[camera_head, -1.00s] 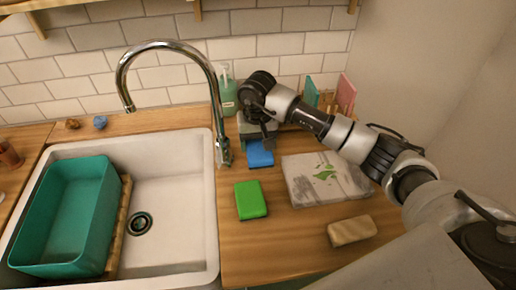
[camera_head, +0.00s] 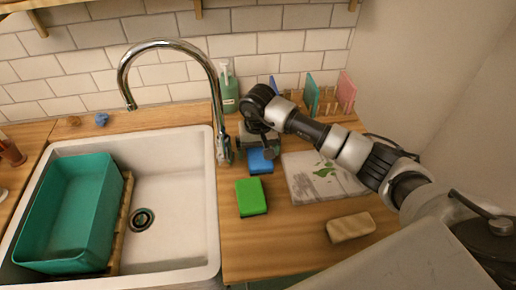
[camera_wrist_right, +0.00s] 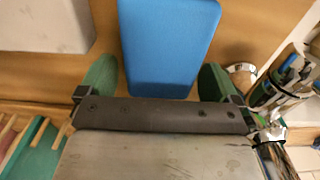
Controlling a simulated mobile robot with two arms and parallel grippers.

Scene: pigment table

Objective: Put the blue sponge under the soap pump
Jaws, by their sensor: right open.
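The blue sponge (camera_head: 261,161) lies on the wooden counter right of the faucet, behind the green sponge. It also shows at the top middle of the right wrist view (camera_wrist_right: 168,40). The green soap pump (camera_head: 229,92) stands upright by the wall behind the faucet, to the left of and behind the blue sponge. My right gripper (camera_head: 264,148) points down over the back of the blue sponge and hides part of it. In the right wrist view its open green fingers (camera_wrist_right: 157,82) sit either side of the sponge's near end; contact cannot be told. My left gripper is out of view.
The green sponge (camera_head: 251,197), a leaf-marked board (camera_head: 305,181) and a beige block (camera_head: 351,227) lie on the counter. The chrome faucet (camera_head: 223,149) rises between sink and sponge. The sink (camera_head: 170,235) holds a teal tub (camera_head: 40,262). Bare counter lies at the front.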

